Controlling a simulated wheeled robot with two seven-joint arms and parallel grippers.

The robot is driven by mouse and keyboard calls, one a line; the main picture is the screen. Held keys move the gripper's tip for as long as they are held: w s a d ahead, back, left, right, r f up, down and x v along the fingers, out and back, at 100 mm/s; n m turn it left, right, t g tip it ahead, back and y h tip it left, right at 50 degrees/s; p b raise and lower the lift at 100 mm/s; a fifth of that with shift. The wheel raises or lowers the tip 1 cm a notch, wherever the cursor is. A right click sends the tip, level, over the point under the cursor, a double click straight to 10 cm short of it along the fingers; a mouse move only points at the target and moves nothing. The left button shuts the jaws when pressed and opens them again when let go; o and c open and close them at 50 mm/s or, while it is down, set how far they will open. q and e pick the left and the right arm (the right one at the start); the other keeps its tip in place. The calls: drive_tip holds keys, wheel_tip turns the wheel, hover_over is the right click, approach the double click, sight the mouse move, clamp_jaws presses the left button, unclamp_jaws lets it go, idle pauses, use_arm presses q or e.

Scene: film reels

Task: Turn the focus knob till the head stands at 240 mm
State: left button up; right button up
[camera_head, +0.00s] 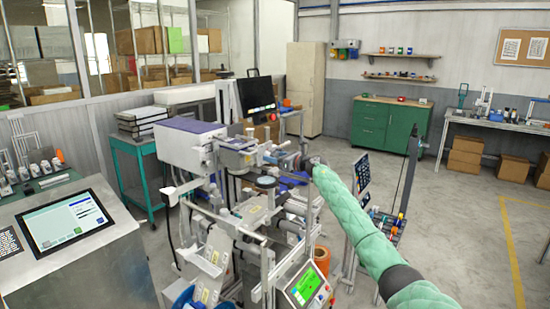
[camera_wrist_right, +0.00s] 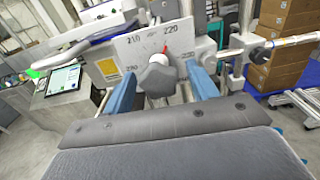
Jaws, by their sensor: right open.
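The grey focus knob (camera_wrist_right: 158,78) sits in front of a white scale plate (camera_wrist_right: 150,45) in the right wrist view. Labels near 210, 220 and 230 show on the plate. A red pointer (camera_wrist_right: 165,47) stands just below the 220 label; no 240 label is readable. My right gripper (camera_wrist_right: 163,80) is open, with one blue finger on each side of the knob; I cannot tell whether either touches it. In the head view my right arm reaches the machine (camera_head: 190,140), and its gripper (camera_head: 290,170) is small and partly hidden there. My left gripper is out of view.
A touchscreen console (camera_head: 68,222) stands at the left. A teal cart (camera_head: 140,160) with stacked cases is behind it. A small green display (camera_head: 305,285) is low on the machine. A green cabinet (camera_head: 385,125) stands at the back, with open floor at the right.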

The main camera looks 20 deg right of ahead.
drive_tip(key=c, duration=1)
